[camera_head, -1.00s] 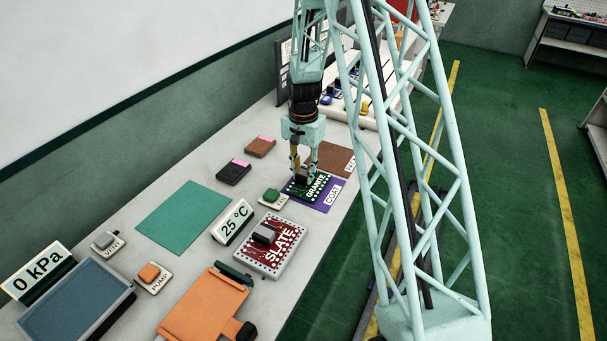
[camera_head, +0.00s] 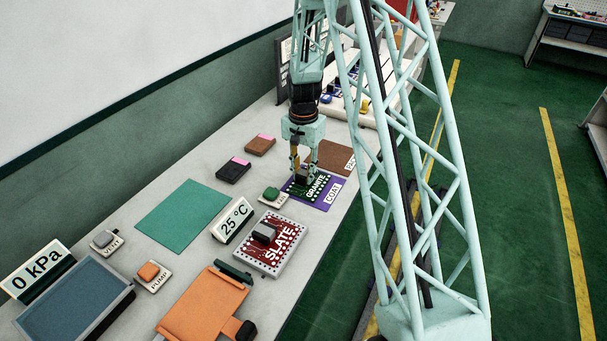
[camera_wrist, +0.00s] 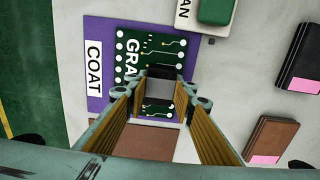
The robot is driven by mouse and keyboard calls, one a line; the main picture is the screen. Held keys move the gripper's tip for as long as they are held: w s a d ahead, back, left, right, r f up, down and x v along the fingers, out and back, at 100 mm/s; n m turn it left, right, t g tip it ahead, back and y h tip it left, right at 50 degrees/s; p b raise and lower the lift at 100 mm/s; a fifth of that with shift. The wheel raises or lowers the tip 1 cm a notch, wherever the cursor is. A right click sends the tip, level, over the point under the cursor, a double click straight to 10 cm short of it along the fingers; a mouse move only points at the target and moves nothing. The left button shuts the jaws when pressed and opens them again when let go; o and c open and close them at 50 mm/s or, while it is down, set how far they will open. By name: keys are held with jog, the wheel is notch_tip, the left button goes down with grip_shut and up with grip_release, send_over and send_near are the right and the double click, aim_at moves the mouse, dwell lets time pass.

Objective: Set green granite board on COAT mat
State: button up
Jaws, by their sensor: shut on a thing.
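The green granite board (camera_head: 312,193), lettered GRANITE, is over the purple COAT mat (camera_head: 328,203). In the wrist view the board (camera_wrist: 126,42) lies within the mat's outline, with a purple strip of the mat (camera_wrist: 95,88) bare along the COAT lettering. My gripper (camera_head: 304,174) is above the board, shut on the dark block on its top. In the wrist view my gripper's fingers (camera_wrist: 159,100) reach down to that block, which they partly hide. I cannot tell whether the board's underside touches the mat.
A small plate with a green button (camera_head: 271,195) sits close left of the mat. The red SLATE board (camera_head: 270,245) is nearer, and a brown mat (camera_head: 328,155) lies just behind. Dark and brown blocks with pink ends (camera_head: 233,170) stand farther left.

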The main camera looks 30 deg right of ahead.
aim_at(304, 173)
jog(key=o, duration=1.1)
jog(key=shift+o, duration=0.2)
jog(key=shift+f, duration=0.1)
notch_tip(304, 173, up, 12)
dwell(0.5)
